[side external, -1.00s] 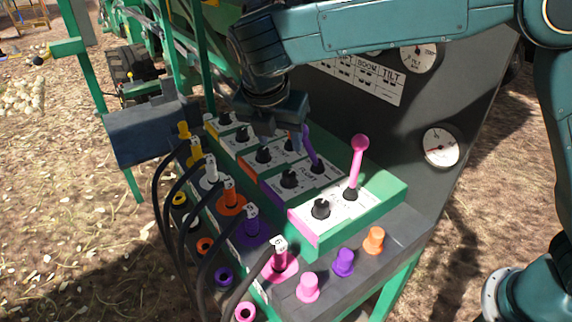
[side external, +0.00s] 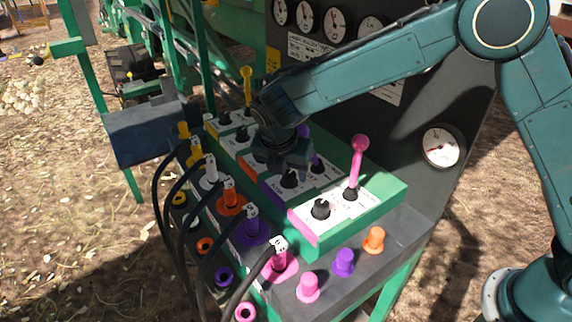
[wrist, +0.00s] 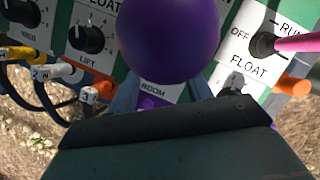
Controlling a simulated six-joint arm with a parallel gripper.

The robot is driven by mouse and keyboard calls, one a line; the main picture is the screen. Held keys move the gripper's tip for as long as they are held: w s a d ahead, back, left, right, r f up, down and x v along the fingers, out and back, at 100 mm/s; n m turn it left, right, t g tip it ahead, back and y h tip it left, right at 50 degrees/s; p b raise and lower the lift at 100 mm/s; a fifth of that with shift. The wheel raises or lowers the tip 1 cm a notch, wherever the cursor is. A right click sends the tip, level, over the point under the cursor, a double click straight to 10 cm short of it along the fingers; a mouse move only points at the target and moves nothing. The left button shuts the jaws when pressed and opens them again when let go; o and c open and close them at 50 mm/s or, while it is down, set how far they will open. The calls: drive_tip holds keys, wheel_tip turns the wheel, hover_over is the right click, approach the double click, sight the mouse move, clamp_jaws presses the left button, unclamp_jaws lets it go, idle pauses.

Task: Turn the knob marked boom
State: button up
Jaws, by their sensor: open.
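The purple-edged panel section (side external: 275,192) is in the middle of the control box; the wrist view reads BOOM (wrist: 153,88) on its purple edge. Its black knob (side external: 289,179) shows in the side view just below my gripper (side external: 292,160). In the wrist view a large purple ball (wrist: 170,38), the end of the purple lever, covers the place where this knob would be. My gripper is open, with its teal fingers (wrist: 162,92) on either side of the BOOM label. It looks just above the knob; I cannot tell whether it touches it.
A pink lever (side external: 358,157) and a black knob (side external: 320,209) stand on the nearest section. A yellow lever (side external: 247,85) rises at the far end. The LIFT knob (wrist: 88,36) is beside the BOOM section. Coloured plugs with black cables line the front.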

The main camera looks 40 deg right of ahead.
drive_tip(key=shift+w+d+f, duration=0.1)
drive_tip(key=shift+d+f, duration=0.05)
drive_tip(key=shift+f, duration=0.35)
drive_tip(key=c, duration=1)
drive_tip(key=shift+m, duration=0.4)
drive_tip(key=m+g, duration=0.1)
drive_tip(key=m, duration=0.2)
drive_tip(key=shift+w+g+h, duration=0.1)
drive_tip(key=shift+g+h, duration=0.2)
drive_tip(key=shift+w+m+g, duration=0.1)
drive_tip(key=shift+m+g, duration=0.6)
drive_tip(key=shift+m, duration=1.3)
drive_tip(key=shift+r, duration=0.1)
